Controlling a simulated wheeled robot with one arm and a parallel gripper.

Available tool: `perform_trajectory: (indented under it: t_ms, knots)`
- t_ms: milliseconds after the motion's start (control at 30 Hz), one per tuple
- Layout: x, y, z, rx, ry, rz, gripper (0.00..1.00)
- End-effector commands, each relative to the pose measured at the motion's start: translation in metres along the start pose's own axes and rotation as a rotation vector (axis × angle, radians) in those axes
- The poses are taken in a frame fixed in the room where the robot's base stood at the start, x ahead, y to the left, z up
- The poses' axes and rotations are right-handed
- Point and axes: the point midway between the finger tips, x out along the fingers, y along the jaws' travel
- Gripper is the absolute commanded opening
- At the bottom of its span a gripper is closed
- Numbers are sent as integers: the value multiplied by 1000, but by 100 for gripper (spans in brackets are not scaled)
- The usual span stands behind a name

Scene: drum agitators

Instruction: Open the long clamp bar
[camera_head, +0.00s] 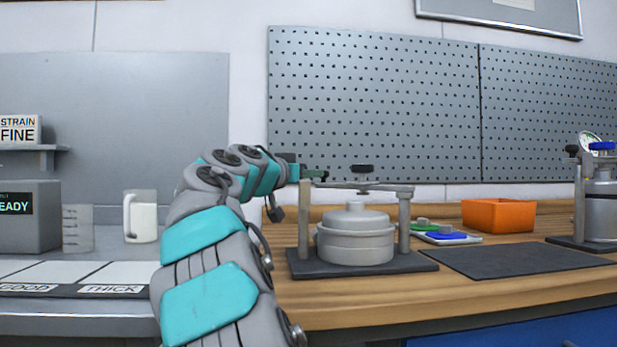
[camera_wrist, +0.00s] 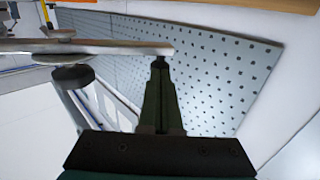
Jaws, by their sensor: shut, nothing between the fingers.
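The long clamp bar (camera_head: 382,188) is a thin grey bar lying across the tops of two posts, over a round lidded grey pot (camera_head: 355,240). A dark knob (camera_head: 362,169) stands at its middle. In the wrist view the bar (camera_wrist: 110,47) runs in from the left and its end lies at my fingertips. My gripper (camera_head: 325,174) is shut and empty, by the left post (camera_head: 304,220) at the bar's left end. It also shows in the wrist view (camera_wrist: 160,62). I cannot tell whether the fingertips touch the bar.
The pot stands on a dark base plate (camera_head: 300,265) on a wooden bench. To its right are a dark mat (camera_head: 510,260), a tray with green and blue pieces (camera_head: 445,237), an orange bin (camera_head: 498,215) and a gauged vessel (camera_head: 601,210). A pegboard (camera_head: 370,100) stands behind.

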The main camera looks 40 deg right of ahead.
Motion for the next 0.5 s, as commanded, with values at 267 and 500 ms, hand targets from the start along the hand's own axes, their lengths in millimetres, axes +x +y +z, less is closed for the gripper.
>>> perform_trajectory:
  t_ms: [267, 500]
  knots:
    - [23, 1, 2, 1, -1, 9, 0]
    - [24, 1, 0, 1, 0, 9, 0]
